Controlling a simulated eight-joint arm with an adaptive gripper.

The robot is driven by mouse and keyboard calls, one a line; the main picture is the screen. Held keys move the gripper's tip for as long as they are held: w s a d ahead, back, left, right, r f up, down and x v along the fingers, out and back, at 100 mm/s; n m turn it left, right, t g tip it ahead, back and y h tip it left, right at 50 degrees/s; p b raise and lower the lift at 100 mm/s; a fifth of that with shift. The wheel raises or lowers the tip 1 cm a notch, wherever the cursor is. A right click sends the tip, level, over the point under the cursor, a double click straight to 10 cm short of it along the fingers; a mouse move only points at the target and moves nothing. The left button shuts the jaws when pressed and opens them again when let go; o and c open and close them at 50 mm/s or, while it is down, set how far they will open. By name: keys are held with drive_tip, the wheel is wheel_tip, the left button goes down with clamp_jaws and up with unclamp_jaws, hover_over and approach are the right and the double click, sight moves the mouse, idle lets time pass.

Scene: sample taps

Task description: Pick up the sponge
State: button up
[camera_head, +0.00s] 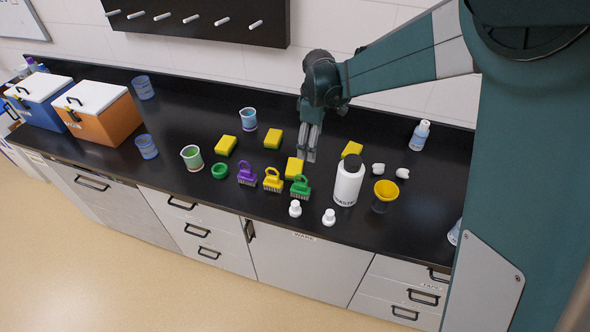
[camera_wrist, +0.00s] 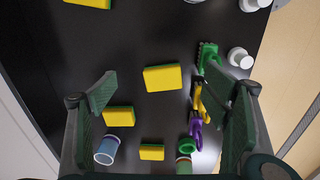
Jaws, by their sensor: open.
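Several yellow sponges with green undersides lie flat on the black counter. One sponge (camera_head: 293,168) is just behind the brushes, beside my gripper's tips; in the wrist view this sponge (camera_wrist: 163,78) lies between my open fingers, apart from both. Other sponges are at the back middle (camera_head: 273,138), to the left (camera_head: 226,145) and to the right, partly behind the white bottle (camera_head: 352,149). My gripper (camera_head: 310,155) points down, open and empty, and also shows in the wrist view (camera_wrist: 163,90). Its height above the counter is hard to tell.
A blue cup (camera_head: 248,119) and green beaker (camera_head: 192,158) stand left.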

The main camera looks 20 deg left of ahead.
drive_tip(key=n, duration=0.2)
hover_over(295, 166)
drive_tip(key=shift+g, duration=0.3)
wheel_tip(295, 166, down, 7)
drive_tip(key=shift+w+f+b, duration=0.1)
drive_tip(key=shift+w+b, duration=0.05)
drive_tip(key=shift+b, duration=0.15)
drive_tip(key=shift+f, duration=1.2)
drive_tip(key=shift+a+f, duration=0.1)
drive_tip(key=shift+f, duration=2.5)
drive_tip(key=c, duration=0.8)
